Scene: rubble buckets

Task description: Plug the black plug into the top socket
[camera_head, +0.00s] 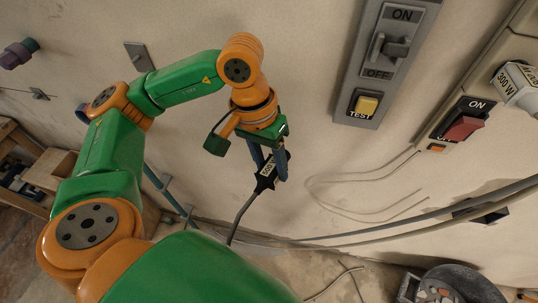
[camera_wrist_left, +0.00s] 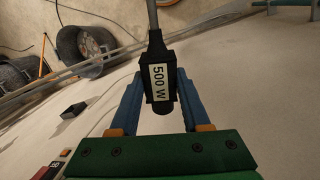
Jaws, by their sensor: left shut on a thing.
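The black plug (camera_head: 268,176) carries a white label, which reads 500 W in the left wrist view (camera_wrist_left: 159,84). Its cable hangs down toward the floor in the head view. My left gripper (camera_head: 270,166) is shut on the plug between its two blue fingers, in front of the wall and apart from any socket. The beige socket strip (camera_head: 478,85) is on the wall at the right, with a red ON switch (camera_head: 463,127) and a white 300 W plug (camera_head: 518,86) in it. The strip's upper part is cut off by the frame; I cannot make out the top socket. My right gripper is not in view.
A grey switch panel (camera_head: 384,75) with a lever and yellow TEST button is on the wall between my left gripper and the strip. Grey cables (camera_head: 400,232) run along the wall below. A black bucket (camera_head: 452,284) stands at bottom right. Bare wall surrounds the gripper.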

